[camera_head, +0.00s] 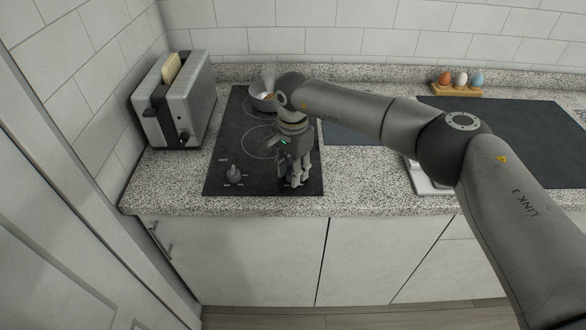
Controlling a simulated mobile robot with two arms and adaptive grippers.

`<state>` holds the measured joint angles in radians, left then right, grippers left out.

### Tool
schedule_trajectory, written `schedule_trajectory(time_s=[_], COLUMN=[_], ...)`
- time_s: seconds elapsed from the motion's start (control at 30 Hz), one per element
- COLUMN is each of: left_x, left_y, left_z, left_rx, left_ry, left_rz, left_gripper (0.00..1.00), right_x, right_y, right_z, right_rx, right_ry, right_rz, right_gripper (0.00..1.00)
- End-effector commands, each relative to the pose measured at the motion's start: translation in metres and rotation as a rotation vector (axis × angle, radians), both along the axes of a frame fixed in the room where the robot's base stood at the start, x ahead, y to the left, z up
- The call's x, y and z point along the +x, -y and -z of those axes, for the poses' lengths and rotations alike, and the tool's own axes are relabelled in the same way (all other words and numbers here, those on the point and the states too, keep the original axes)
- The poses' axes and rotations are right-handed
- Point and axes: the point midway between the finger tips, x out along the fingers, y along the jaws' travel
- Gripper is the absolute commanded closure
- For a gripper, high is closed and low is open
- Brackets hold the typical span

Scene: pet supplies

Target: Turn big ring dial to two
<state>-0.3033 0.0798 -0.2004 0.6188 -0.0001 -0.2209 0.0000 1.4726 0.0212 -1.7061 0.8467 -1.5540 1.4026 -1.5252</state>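A black cooktop (222,172) with ring markings is set in the speckled counter. A dark dial (233,173) stands on its front left part, with small markings around it too small to read. My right gripper (293,184) points down over the front right part of the cooktop, to the right of that dial. Its fingers are at or just above the surface and hide what is under them, so I cannot tell whether they hold a second dial. The finger gap is not clear. My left gripper is not in view.
A silver toaster (182,104) with bread stands left of the cooktop. A small pan (262,98) sits at the cooktop's back. A wooden holder (457,90) with eggs is at the back right, beside a dark panel (520,125). Bare counter lies in front.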

Motion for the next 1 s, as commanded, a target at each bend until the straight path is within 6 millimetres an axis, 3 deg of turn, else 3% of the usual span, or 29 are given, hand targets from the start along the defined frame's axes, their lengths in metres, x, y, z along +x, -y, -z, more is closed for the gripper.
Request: schedule_trajectory(time_s=[0.03, 0.17, 0.57, 1.0], left_x=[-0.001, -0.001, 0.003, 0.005], left_y=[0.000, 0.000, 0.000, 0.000], left_z=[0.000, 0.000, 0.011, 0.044], left_rx=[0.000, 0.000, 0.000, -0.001], left_ry=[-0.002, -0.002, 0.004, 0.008], left_rz=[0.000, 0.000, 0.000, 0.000], left_gripper=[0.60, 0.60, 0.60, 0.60], right_x=[0.000, 0.000, 0.000, 0.000], right_y=[0.000, 0.000, 0.000, 0.000], right_z=[0.000, 0.000, 0.002, 0.003], right_rx=[0.000, 0.000, 0.001, 0.001], right_ry=[0.000, 0.000, 0.001, 0.001], right_rz=[0.000, 0.000, 0.089, 0.461], right_gripper=[0.79, 0.94, 0.94, 0.94])
